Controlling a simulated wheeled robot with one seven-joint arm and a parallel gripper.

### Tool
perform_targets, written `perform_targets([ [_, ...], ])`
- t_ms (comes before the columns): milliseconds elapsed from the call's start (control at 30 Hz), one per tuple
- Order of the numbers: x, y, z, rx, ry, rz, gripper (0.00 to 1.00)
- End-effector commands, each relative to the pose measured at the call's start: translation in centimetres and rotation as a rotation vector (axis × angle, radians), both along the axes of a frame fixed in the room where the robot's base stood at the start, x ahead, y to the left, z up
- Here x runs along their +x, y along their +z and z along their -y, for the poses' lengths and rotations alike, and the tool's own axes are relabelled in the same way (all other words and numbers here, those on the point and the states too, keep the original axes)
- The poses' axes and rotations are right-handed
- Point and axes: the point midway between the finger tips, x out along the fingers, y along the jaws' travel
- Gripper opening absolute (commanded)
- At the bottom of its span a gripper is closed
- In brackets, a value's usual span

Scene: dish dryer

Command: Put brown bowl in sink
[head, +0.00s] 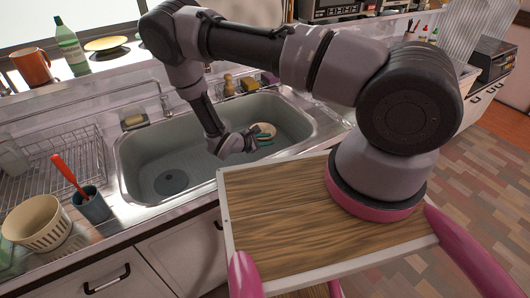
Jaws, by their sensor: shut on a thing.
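My gripper (266,139) reaches down over the right part of the grey sink (200,180). Its teal fingers are shut on a small round tan thing (264,129), which I take to be the brown bowl. The bowl is inside the outline of the sink, near its back right corner, and is partly hidden by the fingers. I cannot tell whether it touches the sink floor or hangs above it.
A wire dish rack (85,160) stands left of the sink. A blue-grey cup (92,207) with a red-handled utensil and a cream basket (38,222) are at the front left.

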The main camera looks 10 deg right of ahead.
Motion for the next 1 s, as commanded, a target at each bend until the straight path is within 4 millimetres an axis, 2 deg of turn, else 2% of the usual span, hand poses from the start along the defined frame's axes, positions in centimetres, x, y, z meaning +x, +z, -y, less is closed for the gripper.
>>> perform_targets([
  [33,0.0,-1.2,0.2,-0.002,-0.001,-0.001,0.0],
  [133,0.0,-2.9,0.2,-0.002,-0.002,0.0,0.0],
  [367,0.0,-4.8,0.2,-0.001,-0.002,0.0,0.0],
  [567,0.0,-7.6,0.3,-0.002,-0.004,0.0,0.0],
  [933,0.1,-8.2,0.2,-0.002,-0.003,0.001,0.0],
  [967,0.1,-8.2,0.2,-0.001,-0.002,0.001,0.32],
  [1000,0.1,-8.2,0.2,-0.001,-0.002,0.001,0.47],
])
